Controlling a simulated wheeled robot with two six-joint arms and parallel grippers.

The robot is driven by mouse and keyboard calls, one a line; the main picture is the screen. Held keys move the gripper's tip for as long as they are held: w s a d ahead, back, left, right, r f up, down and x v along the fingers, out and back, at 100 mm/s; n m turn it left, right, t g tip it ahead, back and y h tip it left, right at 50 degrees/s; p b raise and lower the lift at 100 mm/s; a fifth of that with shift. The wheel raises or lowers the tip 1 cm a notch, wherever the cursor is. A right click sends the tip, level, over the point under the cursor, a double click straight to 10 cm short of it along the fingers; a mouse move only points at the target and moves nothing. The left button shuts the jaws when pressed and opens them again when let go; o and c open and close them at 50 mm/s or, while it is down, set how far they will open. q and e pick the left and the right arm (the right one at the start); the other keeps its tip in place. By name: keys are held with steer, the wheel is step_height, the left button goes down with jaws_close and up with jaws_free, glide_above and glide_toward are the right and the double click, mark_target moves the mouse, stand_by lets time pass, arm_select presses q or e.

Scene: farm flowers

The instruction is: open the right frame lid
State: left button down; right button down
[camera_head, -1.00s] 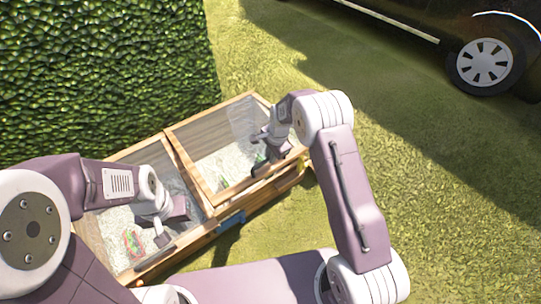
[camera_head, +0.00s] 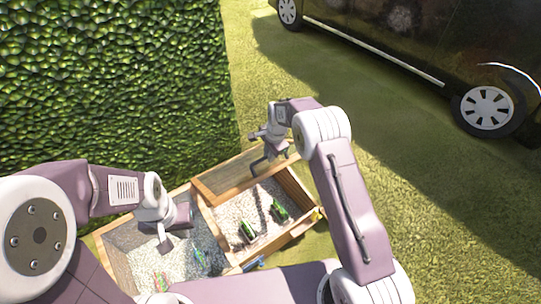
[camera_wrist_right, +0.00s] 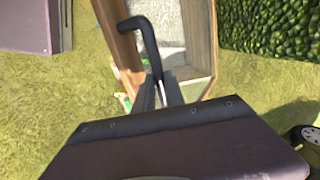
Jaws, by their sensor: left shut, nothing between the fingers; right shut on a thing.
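The right frame lid (camera_head: 237,178), a wood-edged clear panel, stands raised at a steep tilt along the back of the right frame box (camera_head: 293,232). In the right wrist view the lid (camera_wrist_right: 190,45) shows beyond the fingers, with its bent black handle (camera_wrist_right: 147,38) at its wooden edge. My right gripper (camera_wrist_right: 160,92) is shut on this handle. In the head view my right gripper (camera_head: 268,156) is above the box's back part. My left gripper (camera_head: 166,243) is shut and empty above the left frame box (camera_head: 117,262).
Dark-and-green items (camera_head: 279,211) lie on pale gravel in the right box, and colourful small ones (camera_head: 200,257) in the left. A hedge (camera_head: 110,80) stands behind on the left. A dark van (camera_head: 400,45) is parked at the upper right. Open grass (camera_head: 440,190) lies to the right.

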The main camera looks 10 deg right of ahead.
arm_select(q)
steer(key=shift+w+a+r, duration=0.1)
steer(key=shift+w+r, duration=0.05)
steer(key=shift+w, duration=0.05)
arm_select(e)
steer(key=shift+w+a+r, duration=0.1)
steer(key=shift+w+a, duration=0.1)
steer(key=shift+w, duration=0.05)
